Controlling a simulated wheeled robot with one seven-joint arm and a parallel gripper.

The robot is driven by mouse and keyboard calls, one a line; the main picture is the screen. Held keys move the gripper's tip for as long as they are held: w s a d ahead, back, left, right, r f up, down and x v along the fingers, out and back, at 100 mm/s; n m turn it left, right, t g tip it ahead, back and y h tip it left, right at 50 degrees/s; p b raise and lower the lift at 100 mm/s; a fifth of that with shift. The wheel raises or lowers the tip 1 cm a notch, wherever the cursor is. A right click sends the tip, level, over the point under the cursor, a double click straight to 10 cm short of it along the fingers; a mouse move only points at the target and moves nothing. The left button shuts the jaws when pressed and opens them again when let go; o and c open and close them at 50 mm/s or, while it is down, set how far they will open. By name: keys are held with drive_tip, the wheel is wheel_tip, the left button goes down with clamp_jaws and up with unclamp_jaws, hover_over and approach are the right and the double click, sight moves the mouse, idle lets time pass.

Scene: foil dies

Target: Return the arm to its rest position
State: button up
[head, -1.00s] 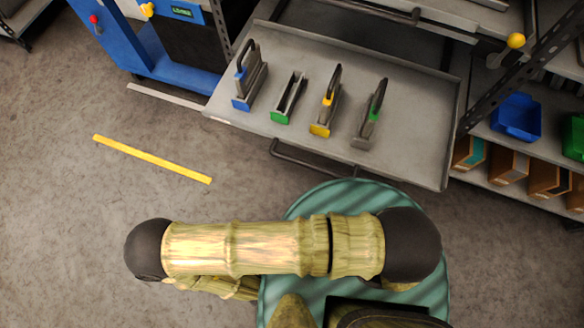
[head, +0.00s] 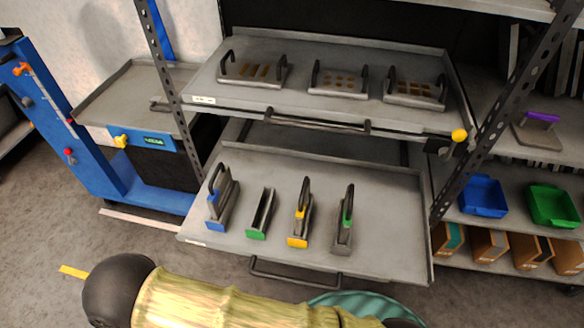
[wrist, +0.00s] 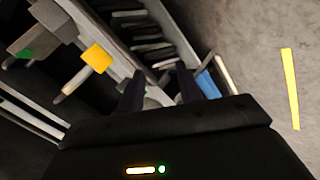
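My arm (head: 230,304) lies across the bottom of the head view, partly cut off by the lower edge; its gripper is out of that view. In the wrist view my gripper (wrist: 160,88) has its two dark fingers apart, with nothing visible held between them. Beyond the fingers are the tray and several dies, one with a yellow end (wrist: 96,58). I cannot tell the exact distance to them, but no contact shows.
A lower pulled-out tray (head: 385,240) holds upright dies with blue, green and yellow ends. An upper tray (head: 210,85) holds three handled plates. A blue stand (head: 95,165) is left; shelves with blue (head: 483,196) and green bins (head: 552,205) are right. Floor at lower left is open.

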drive_tip(key=w+a+r+m+g+y, duration=0.35)
drive_tip(key=w+r, duration=0.25)
drive_tip(key=w, duration=0.4)
drive_tip(key=w+d+r+m+g, duration=0.2)
drive_tip(key=w+d+r+m, duration=0.1)
drive_tip(key=w+d+r, duration=0.5)
drive_tip(key=s+d+r+m+g, duration=0.1)
drive_tip(key=s+d+r+m, duration=0.1)
drive_tip(key=d+r, duration=0.7)
drive_tip(key=s+d+r+m+g, duration=0.15)
drive_tip(key=d+r, duration=0.45)
drive_tip(key=d, duration=0.7)
wheel_tip(320, 180, up, 21)
drive_tip(key=p, duration=2.1)
drive_tip(key=shift+s+a+t+p, duration=0.2)
drive_tip(key=shift+a+t+p, duration=0.15)
drive_tip(key=shift+t+p, duration=0.05)
drive_tip(key=shift+h, duration=0.25)
drive_tip(key=shift+w, duration=0.1)
